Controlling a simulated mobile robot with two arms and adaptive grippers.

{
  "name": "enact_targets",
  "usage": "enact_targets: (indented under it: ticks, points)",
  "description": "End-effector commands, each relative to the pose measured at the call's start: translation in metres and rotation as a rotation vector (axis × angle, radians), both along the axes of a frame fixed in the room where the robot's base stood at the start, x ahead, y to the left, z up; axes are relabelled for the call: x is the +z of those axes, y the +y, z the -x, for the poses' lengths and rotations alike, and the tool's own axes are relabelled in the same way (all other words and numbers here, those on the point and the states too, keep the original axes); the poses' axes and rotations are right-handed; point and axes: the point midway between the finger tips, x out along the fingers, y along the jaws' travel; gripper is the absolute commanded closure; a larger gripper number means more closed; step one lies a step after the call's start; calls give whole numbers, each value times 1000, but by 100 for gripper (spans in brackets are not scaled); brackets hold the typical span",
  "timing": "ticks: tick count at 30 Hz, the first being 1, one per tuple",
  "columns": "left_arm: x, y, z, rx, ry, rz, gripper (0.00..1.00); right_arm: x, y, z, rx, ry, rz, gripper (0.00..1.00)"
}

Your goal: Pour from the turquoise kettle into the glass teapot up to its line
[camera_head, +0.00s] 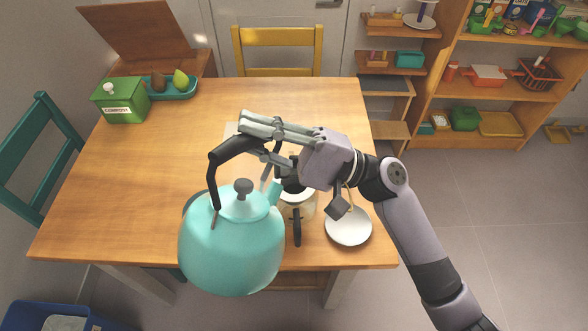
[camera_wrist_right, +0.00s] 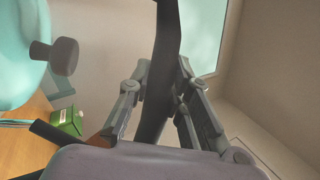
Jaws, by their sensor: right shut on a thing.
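The turquoise kettle (camera_head: 230,252) has a dark lid knob and a black arched handle. It hangs over the table's near edge and looks close to upright, its spout toward the right and far side. My right gripper (camera_head: 257,138) is shut on the kettle's handle; in the right wrist view the dark handle (camera_wrist_right: 164,75) runs between the fingers. The glass teapot (camera_head: 305,208), with a dark handle, stands just right of the kettle, partly hidden by my arm and the kettle. Its line and fill level cannot be made out. I see no stream. My left gripper is out of view.
A white dish (camera_head: 348,228) sits near the table's right front corner, beside the teapot. A green box (camera_head: 120,102) and a teal tray (camera_head: 172,90) with fruit stand at the far left. The table's (camera_head: 125,180) left middle is clear. A yellow chair (camera_head: 277,42) stands behind.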

Motion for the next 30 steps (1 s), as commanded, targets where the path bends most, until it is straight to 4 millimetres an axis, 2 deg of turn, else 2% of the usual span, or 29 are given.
enact_targets:
  ticks: [30]
  points:
    - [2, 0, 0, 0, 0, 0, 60, 5, -7, -11, 1, 46, -37, 100]
